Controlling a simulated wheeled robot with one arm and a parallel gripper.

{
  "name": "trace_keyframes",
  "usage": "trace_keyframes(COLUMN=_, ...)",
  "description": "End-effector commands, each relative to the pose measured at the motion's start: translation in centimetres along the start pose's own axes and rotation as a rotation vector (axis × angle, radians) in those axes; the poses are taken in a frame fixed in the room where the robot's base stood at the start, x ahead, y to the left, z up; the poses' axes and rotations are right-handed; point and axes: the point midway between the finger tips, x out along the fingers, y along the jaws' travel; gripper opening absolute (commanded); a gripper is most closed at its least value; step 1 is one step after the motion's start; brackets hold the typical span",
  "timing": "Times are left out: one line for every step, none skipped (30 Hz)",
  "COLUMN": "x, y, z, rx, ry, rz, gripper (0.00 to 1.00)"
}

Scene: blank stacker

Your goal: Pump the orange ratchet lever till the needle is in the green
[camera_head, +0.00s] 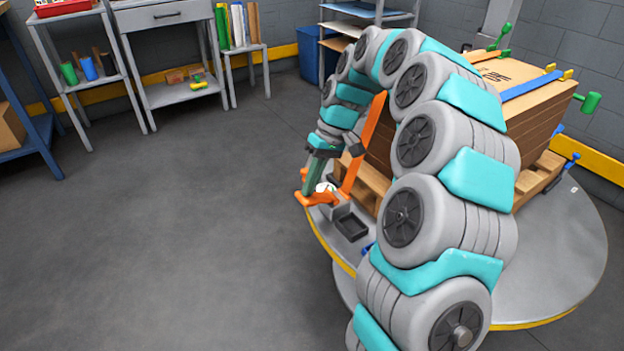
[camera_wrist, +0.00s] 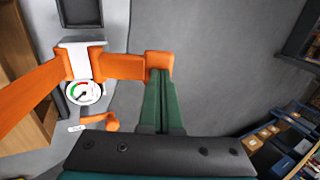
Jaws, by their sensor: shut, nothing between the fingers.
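The orange ratchet lever (camera_wrist: 122,66) sticks out sideways from a pale ratchet body (camera_wrist: 76,62) in the wrist view; it also shows low beside the crate in the head view (camera_head: 318,199). A wide orange strap (camera_wrist: 28,100) runs from the ratchet to the lower left. The round white gauge (camera_wrist: 86,93) has a red part and a green part; its needle is too small to read surely. My gripper (camera_wrist: 161,78) is shut and empty, its green fingertips at the lever's end block, seemingly touching it.
The strapped crate (camera_head: 520,85) stands on a round grey platform (camera_head: 560,245) with a yellow edge. A small dark tray (camera_head: 352,227) lies beside the ratchet. A small orange hook (camera_wrist: 98,122) shows below the gauge. The floor at left is clear.

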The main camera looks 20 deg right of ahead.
Motion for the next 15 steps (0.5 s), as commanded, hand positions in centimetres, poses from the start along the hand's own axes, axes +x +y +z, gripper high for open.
trace_keyframes(x=-0.01, y=0.0, z=0.0, rx=0.0, ry=0.0, rz=0.0, gripper=0.0)
trace_keyframes(x=-0.02, y=0.01, z=0.0, rx=0.0, ry=0.0, rz=0.0, gripper=0.0)
trace_keyframes(x=-0.03, y=0.0, z=0.0, rx=0.0, ry=0.0, rz=0.0, gripper=0.0)
trace_keyframes(x=-0.03, y=0.0, z=0.0, rx=0.0, ry=0.0, rz=0.0, gripper=0.0)
trace_keyframes(x=-0.03, y=0.0, z=0.0, rx=0.0, ry=0.0, rz=0.0, gripper=0.0)
trace_keyframes(x=-0.02, y=0.0, z=0.0, rx=0.0, ry=0.0, rz=0.001, gripper=0.0)
trace_keyframes(x=0.0, y=-0.01, z=0.0, rx=0.0, ry=0.0, rz=0.002, gripper=0.0)
trace_keyframes(x=0.01, y=-0.02, z=0.01, rx=0.0, ry=0.0, rz=0.004, gripper=0.0)
trace_keyframes(x=0.07, y=-0.04, z=0.02, rx=-0.001, ry=0.0, rz=0.009, gripper=0.0)
trace_keyframes(x=0.12, y=-0.06, z=0.03, rx=-0.001, ry=-0.001, rz=0.015, gripper=0.0)
trace_keyframes(x=0.18, y=-0.1, z=0.04, rx=-0.001, ry=-0.001, rz=0.022, gripper=0.0)
trace_keyframes(x=0.29, y=-0.15, z=0.05, rx=-0.002, ry=-0.001, rz=0.034, gripper=0.0)
trace_keyframes(x=0.37, y=-0.19, z=0.05, rx=-0.002, ry=-0.001, rz=0.046, gripper=0.0)
trace_keyframes(x=0.48, y=-0.23, z=0.05, rx=-0.002, ry=-0.001, rz=0.058, gripper=0.0)
trace_keyframes(x=0.66, y=-0.29, z=0.04, rx=-0.002, ry=0.001, rz=0.077, gripper=0.0)
